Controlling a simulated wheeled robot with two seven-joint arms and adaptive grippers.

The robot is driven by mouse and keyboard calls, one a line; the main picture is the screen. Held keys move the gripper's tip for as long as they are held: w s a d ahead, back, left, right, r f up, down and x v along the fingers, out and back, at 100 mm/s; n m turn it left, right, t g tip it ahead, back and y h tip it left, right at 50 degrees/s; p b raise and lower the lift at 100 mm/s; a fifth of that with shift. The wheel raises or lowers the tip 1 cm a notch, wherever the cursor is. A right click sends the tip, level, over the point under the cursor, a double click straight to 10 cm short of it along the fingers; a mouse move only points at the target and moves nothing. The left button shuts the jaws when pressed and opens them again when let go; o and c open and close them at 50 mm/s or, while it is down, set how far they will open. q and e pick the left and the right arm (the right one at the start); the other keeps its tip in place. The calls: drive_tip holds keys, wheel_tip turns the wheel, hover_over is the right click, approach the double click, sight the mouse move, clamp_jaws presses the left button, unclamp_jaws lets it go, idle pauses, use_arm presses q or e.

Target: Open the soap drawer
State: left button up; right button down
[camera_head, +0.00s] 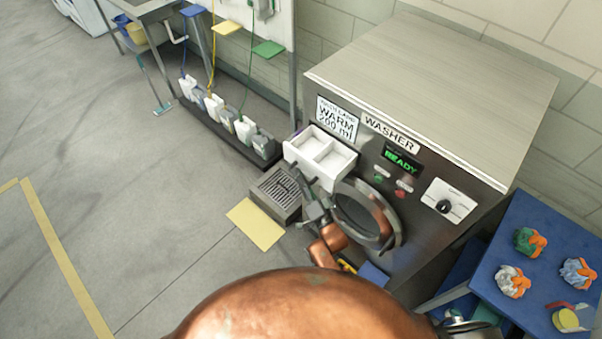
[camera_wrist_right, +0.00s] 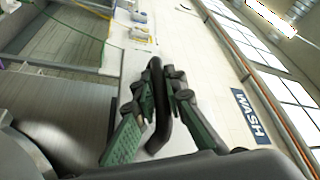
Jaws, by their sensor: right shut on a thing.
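The soap drawer (camera_head: 322,152) is white and sits at the upper left of the dark washer front (camera_head: 375,165) in the head view. It stands out from the front, and its open top shows two compartments. My right gripper (camera_head: 306,184) is at the drawer's front, low and near its middle. In the right wrist view, my right gripper's green fingers (camera_wrist_right: 160,90) are shut on a dark curved handle (camera_wrist_right: 158,125), one finger on each side. In the head view the gripper hides most of the handle. My left gripper is not in view.
The round washer door (camera_head: 366,214) is just right of my right gripper. A grey grated box (camera_head: 277,194) stands on the floor below the drawer. A blue table (camera_head: 540,245) with several small bundles is at the right. Several bottles (camera_head: 222,112) line a low rack at the left.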

drive_tip(key=c, duration=2)
unclamp_jaws()
drive_tip(key=shift+f, duration=0.1)
drive_tip(key=shift+c, duration=0.2)
drive_tip(key=shift+o, duration=0.4)
drive_tip(key=shift+d, duration=0.1)
drive_tip(key=v, duration=1.2)
